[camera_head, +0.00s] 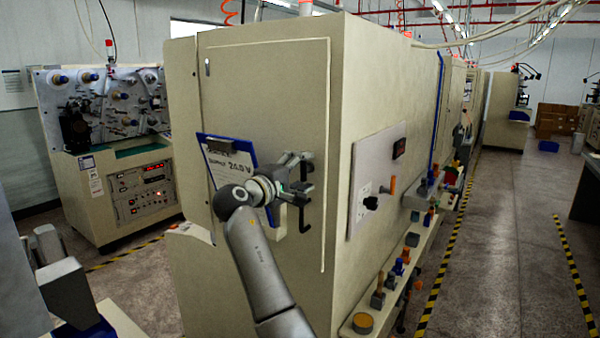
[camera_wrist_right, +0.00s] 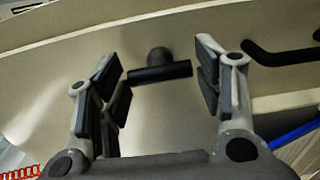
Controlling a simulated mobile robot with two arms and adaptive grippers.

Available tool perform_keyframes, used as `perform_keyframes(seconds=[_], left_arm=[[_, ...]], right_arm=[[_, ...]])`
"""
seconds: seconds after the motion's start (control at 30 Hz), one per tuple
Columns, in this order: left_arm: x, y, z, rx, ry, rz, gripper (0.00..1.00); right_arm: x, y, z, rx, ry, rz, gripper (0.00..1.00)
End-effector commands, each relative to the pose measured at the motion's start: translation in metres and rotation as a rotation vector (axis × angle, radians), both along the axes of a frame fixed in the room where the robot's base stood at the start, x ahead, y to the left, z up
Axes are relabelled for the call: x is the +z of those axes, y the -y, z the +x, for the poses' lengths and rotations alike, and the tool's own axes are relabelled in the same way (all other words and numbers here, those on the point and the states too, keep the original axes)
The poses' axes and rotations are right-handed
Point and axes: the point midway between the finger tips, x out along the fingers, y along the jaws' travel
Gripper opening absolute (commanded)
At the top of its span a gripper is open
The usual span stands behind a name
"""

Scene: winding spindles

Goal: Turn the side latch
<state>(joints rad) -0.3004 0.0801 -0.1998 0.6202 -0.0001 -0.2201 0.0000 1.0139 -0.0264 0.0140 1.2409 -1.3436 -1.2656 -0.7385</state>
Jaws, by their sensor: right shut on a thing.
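The side latch (camera_wrist_right: 160,73) is a short black T-shaped handle on the cream cabinet panel. In the right wrist view it lies between the two finger pads of my right gripper (camera_wrist_right: 160,64). In the head view my right gripper (camera_head: 300,174) is at the right part of the cabinet's front door (camera_head: 265,95), shut on the latch. The fingers largely hide the latch there. My left gripper cannot be made out in either view.
A black bar handle (camera_head: 304,208) sits just below my right gripper. A blue clipboard (camera_head: 230,168) with a paper hangs to its left, partly behind my right arm. The aisle floor (camera_head: 500,250) is clear.

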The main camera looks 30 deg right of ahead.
Motion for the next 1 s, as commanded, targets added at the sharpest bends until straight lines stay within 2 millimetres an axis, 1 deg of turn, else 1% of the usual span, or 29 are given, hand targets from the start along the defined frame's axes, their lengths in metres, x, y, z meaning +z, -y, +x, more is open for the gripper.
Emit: perform_keyframes(seconds=[0.03,0.2,0.5,0.6,0.67,0.77,1.0], left_arm=[[0.000,0.000,0.000,0.000,0.000,0.000,0.00],[0.000,0.000,0.000,-0.001,0.000,0.000,0.00],[0.000,-0.002,-0.001,-0.001,-0.001,0.001,0.00],[0.000,-0.002,-0.001,-0.001,-0.001,0.002,0.00],[0.000,-0.002,0.000,-0.001,-0.001,0.002,0.00],[0.000,-0.001,0.000,0.000,0.000,0.001,0.00],[0.000,0.000,0.000,0.000,0.000,0.000,0.00]], right_arm=[[0.001,0.000,0.000,0.000,-0.002,-0.004,0.64],[0.001,0.000,0.000,-0.001,-0.001,-0.003,0.85],[0.000,0.000,0.000,0.000,-0.001,-0.001,0.85],[0.000,-0.004,-0.001,0.001,0.000,-0.002,0.85],[0.000,-0.010,-0.003,0.002,0.000,-0.002,0.85],[-0.001,-0.026,-0.010,0.003,0.000,0.000,0.85],[0.000,-0.074,-0.030,0.003,0.000,-0.001,0.85]])
